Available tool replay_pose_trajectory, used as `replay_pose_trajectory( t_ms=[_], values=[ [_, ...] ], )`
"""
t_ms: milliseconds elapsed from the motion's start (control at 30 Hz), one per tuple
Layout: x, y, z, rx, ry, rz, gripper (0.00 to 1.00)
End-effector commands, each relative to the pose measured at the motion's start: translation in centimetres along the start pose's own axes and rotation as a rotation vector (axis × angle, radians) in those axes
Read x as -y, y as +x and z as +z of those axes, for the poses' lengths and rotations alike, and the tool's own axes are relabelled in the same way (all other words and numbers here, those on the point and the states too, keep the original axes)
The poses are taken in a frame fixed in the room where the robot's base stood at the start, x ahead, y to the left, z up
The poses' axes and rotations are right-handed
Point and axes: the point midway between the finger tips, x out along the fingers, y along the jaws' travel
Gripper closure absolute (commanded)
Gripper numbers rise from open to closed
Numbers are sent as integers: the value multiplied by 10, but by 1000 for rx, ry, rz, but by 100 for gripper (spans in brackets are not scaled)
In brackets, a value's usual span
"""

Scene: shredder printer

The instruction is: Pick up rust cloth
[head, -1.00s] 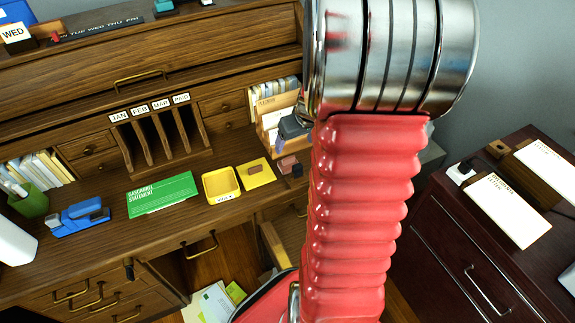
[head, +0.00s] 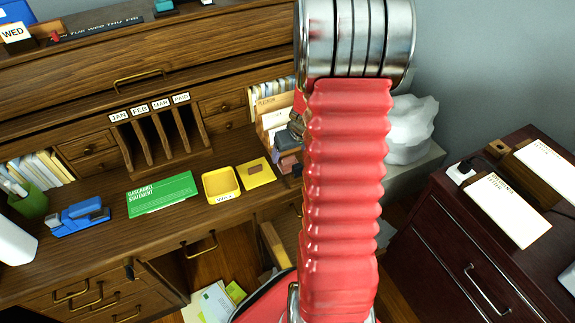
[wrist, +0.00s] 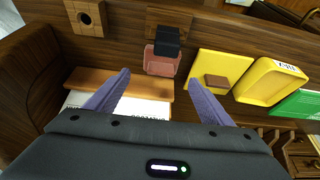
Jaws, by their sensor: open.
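A small rust-brown piece (head: 257,171) lies on a yellow sheet (head: 262,182) on the desk; in the wrist view this piece (wrist: 216,82) is right of my right finger. A reddish-pink piece (wrist: 158,66) with a dark block (wrist: 167,40) at its far edge lies ahead, between the lines of my fingers. I cannot tell for sure which of the two is the rust cloth. My gripper (wrist: 158,76) is open, with nothing between its purple fingers. In the head view, my arm mostly hides it.
A yellow tray (head: 221,199) and a green statement (head: 162,194) lie left of the sheet. A wooden strip (wrist: 147,90) with white paper lies below my left finger. A white crumpled bag (head: 412,132) stands behind my arm. A dark red cabinet (head: 440,240) is at the right.

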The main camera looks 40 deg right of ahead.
Motion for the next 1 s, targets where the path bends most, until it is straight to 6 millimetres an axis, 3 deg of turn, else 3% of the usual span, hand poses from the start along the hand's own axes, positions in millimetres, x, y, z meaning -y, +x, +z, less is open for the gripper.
replay_pose_trajectory(
  t_ms=[267,700,1000],
  values=[
    [0,3,1,1,0,0,25],
    [1,44,4,1,2,-1,25],
    [0,52,4,0,1,0,25]
  ],
)
